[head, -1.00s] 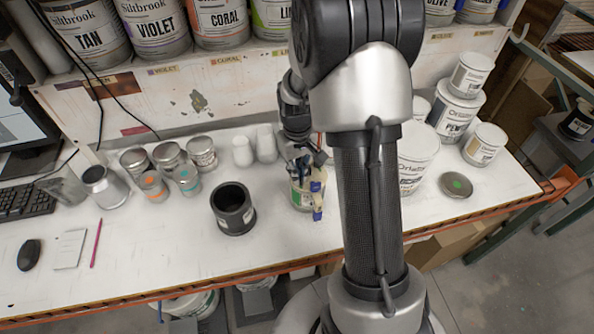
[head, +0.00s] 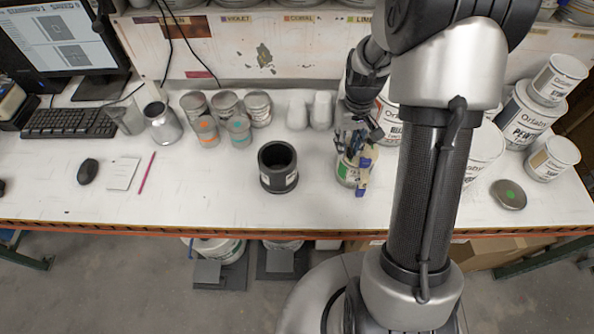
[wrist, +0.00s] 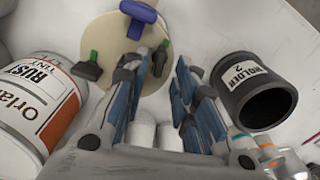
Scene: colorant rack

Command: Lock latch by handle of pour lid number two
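A pale cream pour lid (wrist: 112,36) shows in the wrist view with a blue handle (wrist: 138,14) at its top. Two black latches with green parts sit on it: one on the left (wrist: 88,66), one on the right (wrist: 160,60) beside my left finger. In the head view the lidded can (head: 347,172) stands on the bench, with blue and cream parts at its right side. My gripper (wrist: 166,68) is open over the lid's edge, with a gap between its blue-padded fingers. Whether a finger touches the right latch is unclear. My gripper (head: 357,132) partly hides the lid in the head view.
A black holder (head: 278,166) stands left of the can; its label reads "HOLDER 2" in the wrist view (wrist: 246,78). Two white cups (head: 309,112) stand behind. White paint cans (head: 526,112) crowd the right. The front middle of the bench is clear.

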